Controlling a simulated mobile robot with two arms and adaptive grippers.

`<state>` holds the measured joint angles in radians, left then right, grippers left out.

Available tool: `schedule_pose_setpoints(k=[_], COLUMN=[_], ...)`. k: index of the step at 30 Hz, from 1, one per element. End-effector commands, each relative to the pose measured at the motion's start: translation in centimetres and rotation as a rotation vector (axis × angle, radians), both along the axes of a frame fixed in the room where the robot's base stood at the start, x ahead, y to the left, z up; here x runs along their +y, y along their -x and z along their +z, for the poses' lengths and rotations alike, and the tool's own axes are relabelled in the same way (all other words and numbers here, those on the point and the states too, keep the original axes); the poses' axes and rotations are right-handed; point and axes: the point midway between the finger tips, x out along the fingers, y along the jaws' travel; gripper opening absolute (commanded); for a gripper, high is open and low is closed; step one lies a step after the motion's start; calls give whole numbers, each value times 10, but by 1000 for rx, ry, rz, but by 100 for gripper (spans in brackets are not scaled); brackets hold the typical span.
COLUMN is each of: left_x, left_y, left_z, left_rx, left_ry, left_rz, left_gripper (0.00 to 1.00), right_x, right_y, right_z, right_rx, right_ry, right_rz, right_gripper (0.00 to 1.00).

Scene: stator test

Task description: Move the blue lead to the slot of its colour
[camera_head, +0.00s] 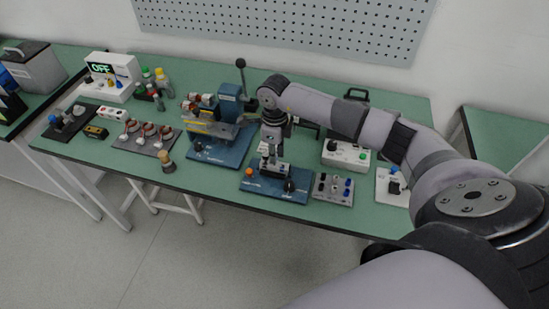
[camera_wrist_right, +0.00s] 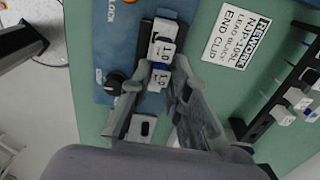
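My right gripper (camera_head: 270,158) reaches down over the blue fixture (camera_head: 262,187) at the table's front edge. In the right wrist view, the fingers of my right gripper (camera_wrist_right: 163,68) lie close on both sides of a small white block (camera_wrist_right: 160,80) with dark marks. A thin blue band (camera_wrist_right: 159,66) shows at its far end. A second white block (camera_wrist_right: 162,50) stands just beyond it on the fixture. Whether the fingers press on the near block is unclear. Which piece is the blue lead is hard to tell. My left gripper is out of view.
In the right wrist view, a black rack (camera_wrist_right: 268,112) holds several white pieces, one with a blue end (camera_wrist_right: 284,117). A white sign (camera_wrist_right: 237,37) lies beside the fixture. In the head view, a grey panel (camera_head: 322,197) with knobs stands right of the fixture, and another machine (camera_head: 222,150) left.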

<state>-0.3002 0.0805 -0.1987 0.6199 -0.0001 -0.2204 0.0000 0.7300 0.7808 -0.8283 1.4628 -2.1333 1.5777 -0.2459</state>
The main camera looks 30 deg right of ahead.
Motion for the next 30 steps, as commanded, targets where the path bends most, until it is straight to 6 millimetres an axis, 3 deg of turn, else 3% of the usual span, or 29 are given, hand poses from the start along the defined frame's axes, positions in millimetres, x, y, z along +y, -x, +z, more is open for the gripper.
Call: schedule_pose_setpoints(k=[6,19,30], left_x=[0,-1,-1], left_y=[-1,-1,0], left_z=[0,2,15], left_rx=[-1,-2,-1], left_ry=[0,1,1], left_rz=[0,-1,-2], left_gripper=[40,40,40], right_x=[0,0,0], right_y=[0,0,0], right_z=[0,2,24], right_rx=[0,-1,0], right_ry=[0,1,0], right_rz=[0,0,1], right_gripper=[0,0,0])
